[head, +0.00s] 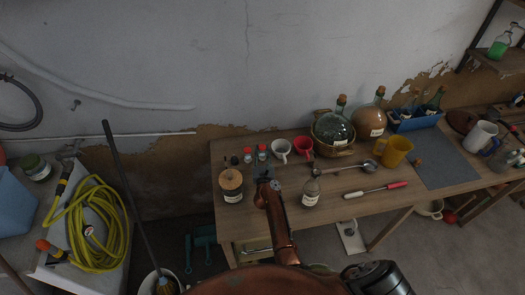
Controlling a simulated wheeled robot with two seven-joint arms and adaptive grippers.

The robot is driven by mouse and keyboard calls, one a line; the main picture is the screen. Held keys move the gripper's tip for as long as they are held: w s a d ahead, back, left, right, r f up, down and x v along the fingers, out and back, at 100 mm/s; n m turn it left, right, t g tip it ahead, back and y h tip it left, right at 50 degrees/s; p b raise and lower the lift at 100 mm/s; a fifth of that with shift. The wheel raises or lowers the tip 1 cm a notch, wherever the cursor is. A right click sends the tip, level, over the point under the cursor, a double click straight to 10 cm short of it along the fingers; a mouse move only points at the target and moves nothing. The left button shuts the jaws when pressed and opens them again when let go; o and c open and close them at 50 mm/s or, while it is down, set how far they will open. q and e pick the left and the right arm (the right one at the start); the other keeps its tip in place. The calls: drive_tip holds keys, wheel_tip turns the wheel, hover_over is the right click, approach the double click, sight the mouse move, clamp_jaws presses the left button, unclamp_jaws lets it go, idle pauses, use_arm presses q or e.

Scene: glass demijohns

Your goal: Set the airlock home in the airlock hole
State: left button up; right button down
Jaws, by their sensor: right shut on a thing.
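My right gripper (263,174) is above the front left part of the wooden table, at the end of a copper-brown arm from below. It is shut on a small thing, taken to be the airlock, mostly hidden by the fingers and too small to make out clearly. The airlock hole cannot be made out. My left gripper is not in view.
A small labelled bottle (311,191) stands right of my gripper. Small red-topped containers (248,153), a white mug (281,148), a red mug (303,147) and a yellow mug (396,151) stand behind. A ladle and a red-handled tool (376,190) lie at right. A grey mat (447,165) is mostly clear.

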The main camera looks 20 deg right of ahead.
drive_tip(key=shift+f+b, duration=0.35)
drive_tip(key=shift+f, duration=0.15)
drive_tip(key=c, duration=1.7)
unclamp_jaws()
drive_tip(key=shift+c, duration=0.2)
drive_tip(key=shift+o, duration=0.8)
drive_tip(key=shift+r, duration=0.1)
drive_tip(key=shift+r, duration=1)
wheel_tip(320, 180, up, 8)
drive_tip(key=shift+f, duration=0.1)
drive_tip(key=shift+s, duration=0.1)
